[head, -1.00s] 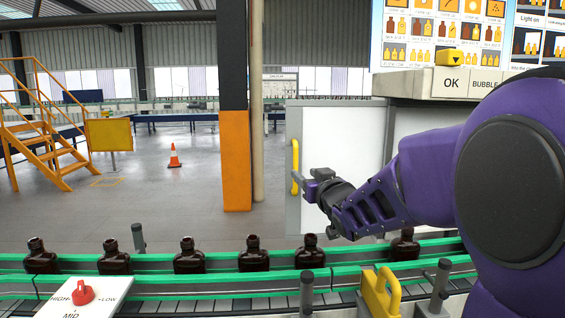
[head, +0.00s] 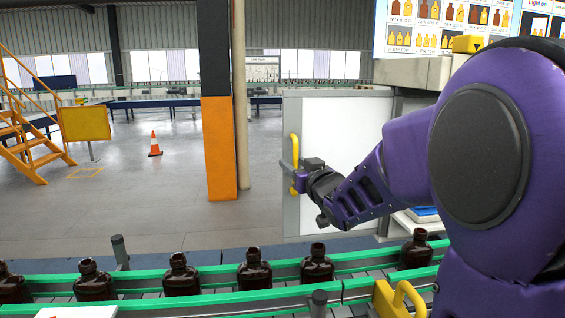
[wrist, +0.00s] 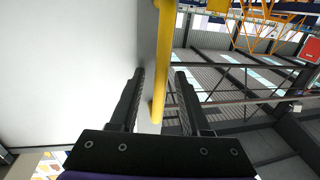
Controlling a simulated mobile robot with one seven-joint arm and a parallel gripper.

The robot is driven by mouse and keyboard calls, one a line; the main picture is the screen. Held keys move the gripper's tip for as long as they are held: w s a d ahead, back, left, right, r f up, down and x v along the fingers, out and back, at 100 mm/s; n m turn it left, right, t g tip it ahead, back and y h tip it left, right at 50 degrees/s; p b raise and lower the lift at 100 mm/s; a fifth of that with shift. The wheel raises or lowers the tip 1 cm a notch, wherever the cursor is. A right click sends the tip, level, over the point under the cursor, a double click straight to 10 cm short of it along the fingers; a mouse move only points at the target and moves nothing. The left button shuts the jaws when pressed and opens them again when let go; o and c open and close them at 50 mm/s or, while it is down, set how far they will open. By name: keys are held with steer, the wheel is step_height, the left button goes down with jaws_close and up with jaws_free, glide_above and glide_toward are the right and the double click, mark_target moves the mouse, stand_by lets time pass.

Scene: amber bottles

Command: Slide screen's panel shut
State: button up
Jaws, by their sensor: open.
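The screen's panel (head: 345,135) is a white sheet in a grey frame, standing behind the conveyor. A yellow vertical handle (head: 294,150) is fixed near its left edge. My gripper (head: 293,178) is at the lower part of this handle. In the wrist view my gripper (wrist: 160,95) is open, with one dark finger on each side of the yellow handle (wrist: 163,60). The handle passes between the fingers, and I see a gap on at least the right side. The white panel (wrist: 70,70) fills the left of the wrist view.
A conveyor with green rails (head: 215,300) carries several amber bottles (head: 254,270) in front of the panel. An orange and black pillar (head: 219,145) stands left of the panel. Blue trays (head: 425,212) show at right behind my arm.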

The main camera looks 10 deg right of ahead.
jaws_close()
steer(key=shift+r, duration=0.1)
stand_by(1.4)
